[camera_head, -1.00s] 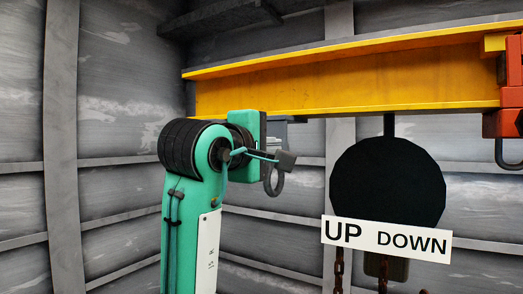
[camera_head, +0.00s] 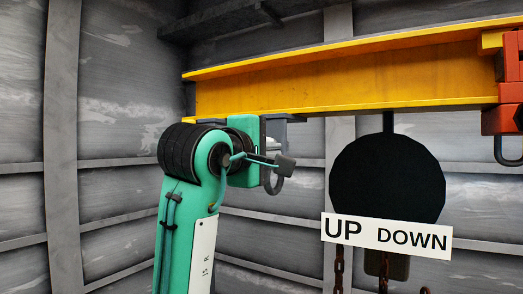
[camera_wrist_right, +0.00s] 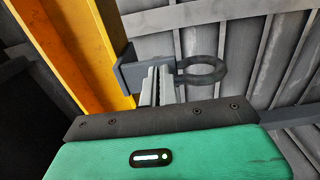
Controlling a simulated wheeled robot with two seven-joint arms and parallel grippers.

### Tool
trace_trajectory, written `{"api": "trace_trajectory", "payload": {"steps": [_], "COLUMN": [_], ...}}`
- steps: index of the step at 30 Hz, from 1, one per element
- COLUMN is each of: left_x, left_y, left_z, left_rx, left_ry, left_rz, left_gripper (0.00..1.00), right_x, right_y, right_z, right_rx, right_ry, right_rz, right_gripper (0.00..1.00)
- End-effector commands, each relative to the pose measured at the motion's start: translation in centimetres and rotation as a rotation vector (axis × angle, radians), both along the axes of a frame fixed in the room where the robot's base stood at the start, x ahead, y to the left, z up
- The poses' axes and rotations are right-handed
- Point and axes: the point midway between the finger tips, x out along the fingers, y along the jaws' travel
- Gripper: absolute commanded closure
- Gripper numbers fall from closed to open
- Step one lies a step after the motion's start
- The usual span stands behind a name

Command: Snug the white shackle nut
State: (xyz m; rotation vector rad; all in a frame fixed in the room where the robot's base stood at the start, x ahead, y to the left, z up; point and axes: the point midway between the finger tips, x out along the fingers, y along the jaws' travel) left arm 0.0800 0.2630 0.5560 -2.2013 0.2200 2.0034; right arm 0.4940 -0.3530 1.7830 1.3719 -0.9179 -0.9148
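My right gripper (camera_head: 264,138) is up at a grey clamp bracket (camera_head: 288,118) under the yellow beam's near end. A grey shackle ring (camera_head: 274,182) hangs below the bracket. In the right wrist view, the gripper's pale grey fingers (camera_wrist_right: 160,86) stand close together beside the bracket (camera_wrist_right: 131,71), just left of the shackle ring (camera_wrist_right: 203,70). Whether they hold anything is not clear. I cannot make out the white nut; the fingers or gripper body may hide it. My left gripper is not in view.
The yellow beam (camera_head: 340,80) runs across above the gripper. A black disc (camera_head: 388,175) hangs at right, with an UP/DOWN sign (camera_head: 386,239) and rusty chains (camera_head: 338,270) below. An orange-red unit (camera_head: 505,95) sits at the beam's right end. Grey ribbed walls stand behind.

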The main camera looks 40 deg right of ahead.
Motion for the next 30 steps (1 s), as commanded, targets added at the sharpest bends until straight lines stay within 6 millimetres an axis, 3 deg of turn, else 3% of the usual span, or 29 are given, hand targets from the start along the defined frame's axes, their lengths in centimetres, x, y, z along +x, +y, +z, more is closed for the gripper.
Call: {"api": "trace_trajectory", "payload": {"steps": [20, 30], "left_x": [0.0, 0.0], "left_y": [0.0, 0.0], "left_z": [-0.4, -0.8], "left_rx": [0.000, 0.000], "left_ry": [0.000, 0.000], "left_rz": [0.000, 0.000], "left_gripper": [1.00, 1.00], "right_x": [-0.7, -2.0], "right_y": [-0.1, 3.2], "right_z": [-0.3, -0.3], "right_rx": [0.000, -0.001], "right_ry": [0.002, 0.001], "right_rz": [0.003, 0.004], "right_gripper": [1.00, 1.00]}}
